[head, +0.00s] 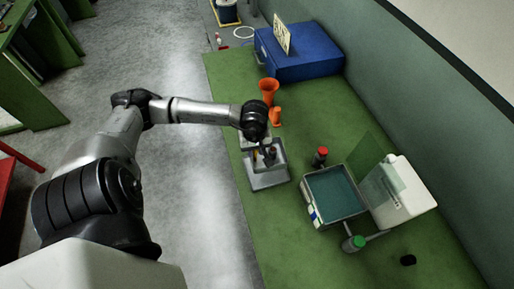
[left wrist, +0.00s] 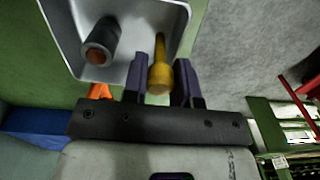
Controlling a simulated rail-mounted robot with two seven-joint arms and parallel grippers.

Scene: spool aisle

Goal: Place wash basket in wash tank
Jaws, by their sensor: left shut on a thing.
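The wash basket appears to be the shallow grey tray (head: 268,182) near the left edge of the green bench; its pale inside shows in the left wrist view (left wrist: 136,22). My left gripper (head: 270,152) is over it, fingers pointing down. In the left wrist view the gripper (left wrist: 161,85) is shut on a yellow knobbed handle (left wrist: 160,77) that rises from the tray. A dark grey cylinder with an orange end (left wrist: 101,42) stands beside it. The wash tank (head: 335,194), a pale box with a teal inside, is to the right, its lid (head: 405,190) open. My right gripper is out of view.
A red-capped bottle (head: 320,156) stands between tray and tank. A green-capped container (head: 354,243) stands in front of the tank. Orange funnel-like pieces (head: 268,90) and a blue case (head: 300,52) are further back.

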